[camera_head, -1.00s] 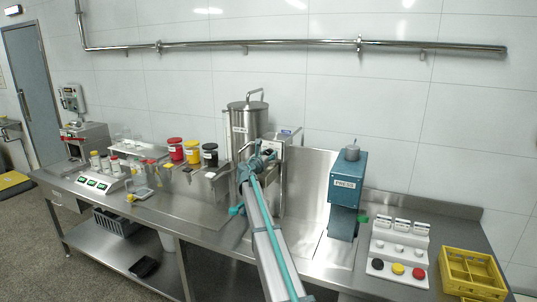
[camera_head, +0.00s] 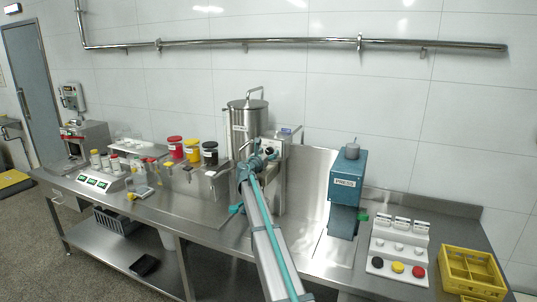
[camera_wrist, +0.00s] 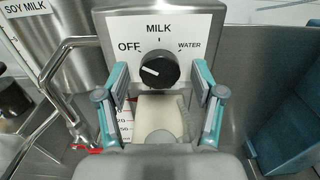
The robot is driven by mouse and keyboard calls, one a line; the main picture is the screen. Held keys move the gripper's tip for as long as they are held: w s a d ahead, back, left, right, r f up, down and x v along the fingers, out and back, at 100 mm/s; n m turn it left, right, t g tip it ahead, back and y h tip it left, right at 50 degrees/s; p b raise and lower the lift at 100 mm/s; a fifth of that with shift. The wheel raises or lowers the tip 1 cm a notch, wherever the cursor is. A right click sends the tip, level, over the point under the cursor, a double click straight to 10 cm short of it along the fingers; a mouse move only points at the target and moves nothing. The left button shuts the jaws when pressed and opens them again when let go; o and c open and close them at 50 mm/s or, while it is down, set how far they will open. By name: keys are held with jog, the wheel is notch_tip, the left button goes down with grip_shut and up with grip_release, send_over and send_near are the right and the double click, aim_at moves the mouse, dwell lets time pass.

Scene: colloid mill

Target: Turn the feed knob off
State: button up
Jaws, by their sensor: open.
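The feed knob (camera_wrist: 158,69) is round and black, on a white panel (camera_wrist: 180,25) marked OFF at left, MILK at top and WATER at right. Its white pointer mark lies on the left side, on the side of the OFF label. My gripper (camera_wrist: 159,82) is open in the wrist view, its teal fingers spread left and right, around and slightly below the knob. A clear gap shows between the knob and each finger. In the head view my gripper (camera_head: 260,157) is in front of the steel machine (camera_head: 281,170), which it partly hides.
A steel tank labelled soy milk (camera_wrist: 40,50) and a bent metal pipe (camera_wrist: 62,62) are close on the left. The blue press (camera_head: 347,175) stands to the right. Jars with red, yellow and black lids (camera_head: 193,152) stand left. A yellow crate (camera_head: 470,262) sits at far right.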

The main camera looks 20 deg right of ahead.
jog(key=v, duration=1.1)
jog(key=shift+s+a, duration=0.1)
jog(key=shift+s, duration=0.1)
